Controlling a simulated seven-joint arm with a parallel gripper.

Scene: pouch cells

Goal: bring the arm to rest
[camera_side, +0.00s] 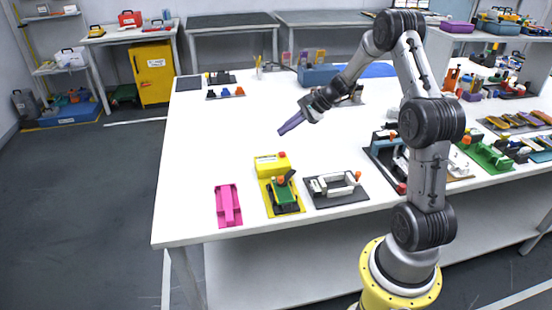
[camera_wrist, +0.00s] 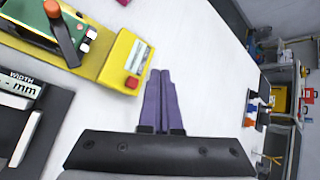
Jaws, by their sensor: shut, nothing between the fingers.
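My gripper (camera_side: 282,131) is held above the white table (camera_side: 190,150) in the side view, pointing down and to the left. Its purple fingers lie together with nothing between them. In the wrist view the fingertips (camera_wrist: 160,74) are side by side over the white table top. The gripper is apart from the fixtures on the table.
Along the near edge stand a magenta block (camera_side: 228,205), a yellow-and-green fixture (camera_side: 283,193) and a grey fixture on a dark plate (camera_side: 336,188). A blue bin (camera_side: 318,76) stands at the back. The table's left middle is clear.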

